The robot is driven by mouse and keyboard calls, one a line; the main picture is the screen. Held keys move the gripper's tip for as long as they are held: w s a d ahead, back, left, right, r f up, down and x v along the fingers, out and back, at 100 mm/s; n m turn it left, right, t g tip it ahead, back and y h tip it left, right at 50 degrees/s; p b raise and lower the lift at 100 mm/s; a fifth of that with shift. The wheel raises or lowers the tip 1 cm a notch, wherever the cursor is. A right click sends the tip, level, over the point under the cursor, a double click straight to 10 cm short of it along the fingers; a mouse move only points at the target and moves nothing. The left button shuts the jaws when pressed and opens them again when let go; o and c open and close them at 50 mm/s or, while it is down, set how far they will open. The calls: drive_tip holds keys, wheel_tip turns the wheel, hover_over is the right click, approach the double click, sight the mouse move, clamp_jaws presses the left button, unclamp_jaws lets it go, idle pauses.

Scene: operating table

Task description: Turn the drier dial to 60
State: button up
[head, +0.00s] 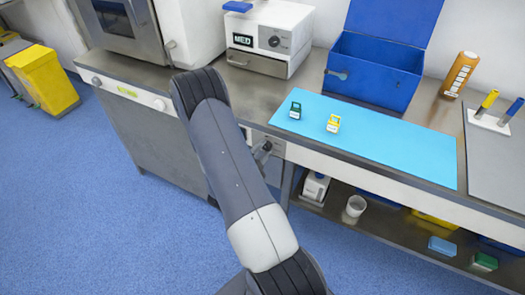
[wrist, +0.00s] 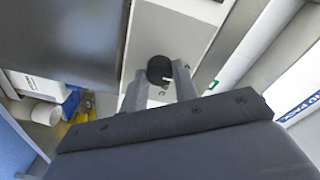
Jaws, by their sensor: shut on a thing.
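The black round dial (wrist: 159,68) sits on a light panel (wrist: 165,25) in the wrist view. A small white mark shows at its lower right edge. Its number markings are too small to read. My gripper (wrist: 160,72) has one finger on each side of the dial and is shut on it. In the head view, my gripper (head: 262,150) is at a pale panel (head: 277,147) on the bench front, below the worktop. My arm and gripper mostly hide the dial there.
A white device with a MED display (head: 270,38) and a blue open box (head: 372,70) stand on the worktop. A lower shelf holds a white cup (head: 355,206).

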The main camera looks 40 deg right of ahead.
idle(0.3)
drive_tip(key=m+b, duration=0.2)
drive_tip(key=m, duration=0.3)
drive_tip(key=shift+f+m+y, duration=0.1)
drive_tip(key=shift+m+y, duration=0.2)
drive_tip(key=m+b, duration=0.2)
drive_tip(key=m, duration=0.1)
drive_tip(key=m+b, duration=0.2)
drive_tip(key=m, duration=0.1)
drive_tip(key=shift+s+t+y, duration=0.1)
drive_tip(key=shift+t+y, duration=0.2)
drive_tip(key=m+b, duration=0.5)
drive_tip(key=b, duration=0.1)
drive_tip(key=shift+f+m+t+y, duration=0.1)
drive_tip(key=shift+m+t+y, duration=0.2)
drive_tip(key=shift+m+t, duration=0.1)
drive_tip(key=m+b, duration=0.3)
drive_tip(key=b, duration=0.1)
drive_tip(key=shift+s, duration=0.1)
drive_tip(key=shift+m+t+b, duration=0.3)
drive_tip(key=shift+m+b, duration=0.6)
drive_tip(key=shift+b, duration=0.1)
drive_tip(key=shift+r, duration=0.2)
drive_tip(key=o, duration=1)
drive_tip(key=shift+r, duration=0.1)
drive_tip(key=shift+c, duration=0.2)
